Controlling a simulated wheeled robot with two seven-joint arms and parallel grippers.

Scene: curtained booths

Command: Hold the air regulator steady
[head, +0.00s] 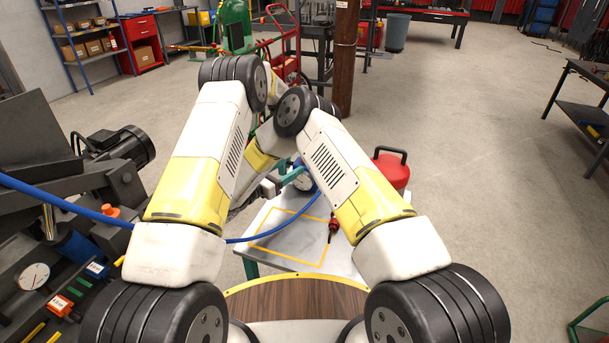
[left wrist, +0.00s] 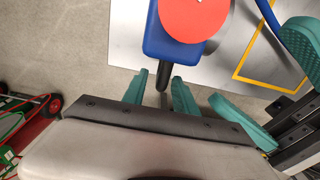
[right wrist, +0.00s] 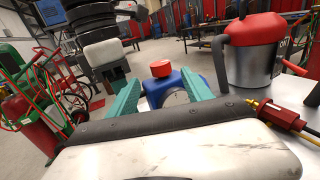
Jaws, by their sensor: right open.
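The air regulator has a blue body with a red round knob (left wrist: 195,18) in the left wrist view. It stands over the white table with its dark lower end pointing at my left gripper (left wrist: 160,77). That gripper is open, its teal fingers near this dark end, not closed on it. In the right wrist view the regulator (right wrist: 174,82) shows its gauge face between the spread fingers of my right gripper (right wrist: 161,78), which is open. Contact cannot be told. In the head view my arms mostly hide the regulator; its gauge (head: 303,181) shows between them.
A red-lidded metal can (right wrist: 250,58) stands beside the regulator. A blue hose (head: 70,207) runs in from the left past dark machinery (head: 40,150).

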